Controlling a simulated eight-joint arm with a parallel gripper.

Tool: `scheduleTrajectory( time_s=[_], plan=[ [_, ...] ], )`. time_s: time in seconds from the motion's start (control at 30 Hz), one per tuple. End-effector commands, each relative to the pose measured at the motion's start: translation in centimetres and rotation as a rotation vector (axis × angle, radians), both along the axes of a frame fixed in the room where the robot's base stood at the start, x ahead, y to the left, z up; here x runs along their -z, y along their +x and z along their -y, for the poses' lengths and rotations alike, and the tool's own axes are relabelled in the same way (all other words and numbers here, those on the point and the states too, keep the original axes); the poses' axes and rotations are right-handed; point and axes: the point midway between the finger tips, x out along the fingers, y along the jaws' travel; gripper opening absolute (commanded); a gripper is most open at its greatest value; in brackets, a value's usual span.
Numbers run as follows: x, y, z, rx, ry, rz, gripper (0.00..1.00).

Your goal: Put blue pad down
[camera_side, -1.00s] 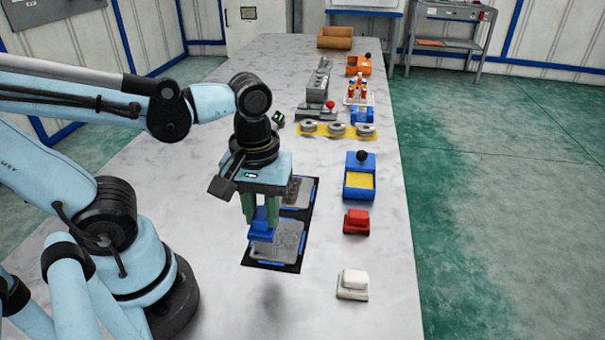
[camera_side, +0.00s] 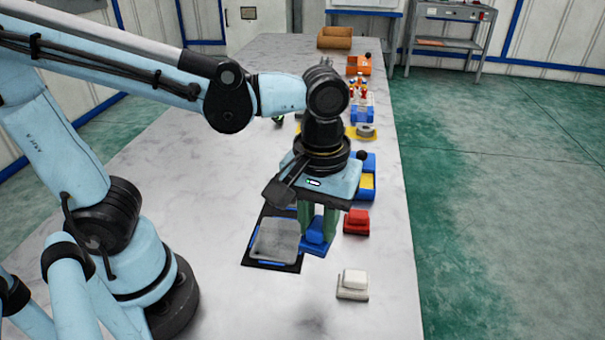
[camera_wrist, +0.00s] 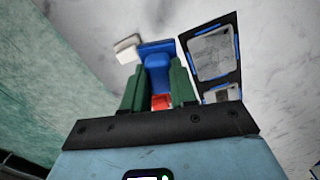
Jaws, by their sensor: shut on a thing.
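The blue pad (camera_side: 315,238) is held between the green fingers of my gripper (camera_side: 318,222). In the side view it hangs right of the black mat's grey plate and left of the red pad; whether it touches the table is hard to tell. In the wrist view the blue pad (camera_wrist: 157,58) sits between the two green fingertips of my gripper (camera_wrist: 158,85), with its wide base facing away from the gripper.
The red pad (camera_side: 356,222) and white pad (camera_side: 352,284) stand on the table near its right side. A black mat (camera_side: 255,262) with grey plates lies to the left. A blue box with a yellow inside (camera_side: 368,182) stands behind. Bare table lies in front.

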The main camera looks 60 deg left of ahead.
Motion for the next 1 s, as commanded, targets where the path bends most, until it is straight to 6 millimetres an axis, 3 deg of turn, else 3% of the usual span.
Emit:
scheduleTrajectory(
  time_s=[0.03,0.2,0.37,1.0],
  plan=[
    [-0.1,0.4,1.6,0.038,0.000,0.000,0.00],
    [-0.2,1.1,5.3,0.115,-0.001,-0.001,0.00],
    [0.0,1.4,6.7,0.145,-0.001,-0.001,0.00],
    [6.5,9.7,-0.2,0.147,-0.001,-0.001,0.00]
  ],
)
